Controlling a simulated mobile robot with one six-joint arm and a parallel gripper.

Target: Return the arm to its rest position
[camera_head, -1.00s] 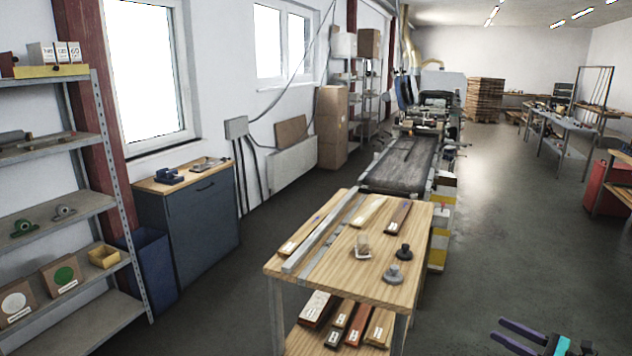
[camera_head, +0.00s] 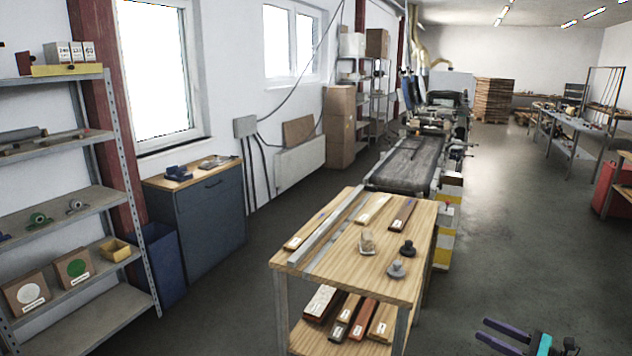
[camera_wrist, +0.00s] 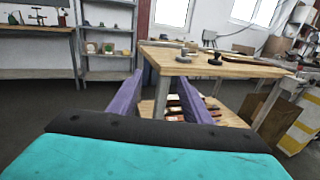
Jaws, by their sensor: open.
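My gripper (camera_head: 498,338) shows at the bottom right of the head view, with two purple fingers spread apart and a teal body. It is open and empty, over the floor to the right of the wooden table. In the wrist view the two purple fingers (camera_wrist: 160,100) point toward the table (camera_wrist: 215,66), with nothing between them but the view of a table leg and the lower shelf. The fingers touch nothing that I can see.
The wooden table (camera_head: 330,262) holds wood strips, a small jar (camera_head: 367,243), a black knob (camera_head: 407,249) and a grey knob (camera_head: 396,268). A belt conveyor (camera_head: 405,165) stands behind it. Shelves (camera_head: 60,210) and a blue cabinet (camera_head: 205,210) line the left. The floor (camera_head: 520,220) at right is clear.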

